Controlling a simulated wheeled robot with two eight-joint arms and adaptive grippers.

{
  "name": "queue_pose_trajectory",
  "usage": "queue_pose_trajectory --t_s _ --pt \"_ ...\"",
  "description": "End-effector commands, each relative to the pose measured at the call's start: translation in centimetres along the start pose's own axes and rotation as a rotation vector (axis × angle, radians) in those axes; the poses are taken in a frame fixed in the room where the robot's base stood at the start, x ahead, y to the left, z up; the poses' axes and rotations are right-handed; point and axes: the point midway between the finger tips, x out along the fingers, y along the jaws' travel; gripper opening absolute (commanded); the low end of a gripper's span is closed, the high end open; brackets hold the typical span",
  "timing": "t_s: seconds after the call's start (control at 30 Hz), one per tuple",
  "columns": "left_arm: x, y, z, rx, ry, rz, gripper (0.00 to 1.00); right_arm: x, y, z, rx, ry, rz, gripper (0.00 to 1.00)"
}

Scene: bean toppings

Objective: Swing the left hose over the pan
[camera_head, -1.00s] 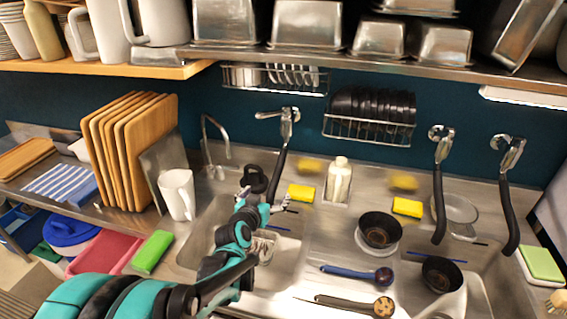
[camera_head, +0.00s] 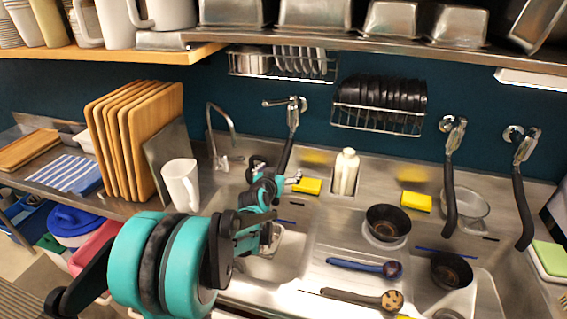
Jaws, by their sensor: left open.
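The left hose (camera_head: 286,153) is black and hangs from a metal wall fixture over the left sink. My left gripper (camera_head: 289,181) is open at the lower end of this hose. The arm covers part of that spot, so I cannot tell whether the fingers touch the hose. A shiny metal thing (camera_head: 272,242), possibly the pan, sits in the left sink, mostly hidden behind my arm. My right gripper is not in view.
A white pitcher (camera_head: 182,184) and upright cutting boards (camera_head: 137,140) stand left of the sink. A yellow sponge (camera_head: 308,186) and a soap bottle (camera_head: 346,171) are close right of my gripper. Black bowls (camera_head: 388,222) and two more hoses (camera_head: 449,195) are further right.

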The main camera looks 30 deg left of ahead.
Motion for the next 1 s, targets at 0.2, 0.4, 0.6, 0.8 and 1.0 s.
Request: queue_pose_trajectory --t_s 0.2,0.4,0.6,0.8,1.0 --pt "0.3 0.0 0.0 0.0 0.0 0.0 0.97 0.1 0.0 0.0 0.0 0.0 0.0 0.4" --pt "0.3 0.0 0.0 0.0 0.0 0.0 0.97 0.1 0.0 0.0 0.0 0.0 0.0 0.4" --pt "0.5 -1.1 -0.1 -0.002 -0.001 -0.002 0.97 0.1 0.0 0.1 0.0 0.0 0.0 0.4" --pt "0.7 -2.5 -0.1 0.0 -0.001 -0.001 0.97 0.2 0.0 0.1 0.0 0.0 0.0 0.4" --pt "1.0 -3.9 -0.2 0.0 -0.001 -0.002 0.97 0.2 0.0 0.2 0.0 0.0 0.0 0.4"
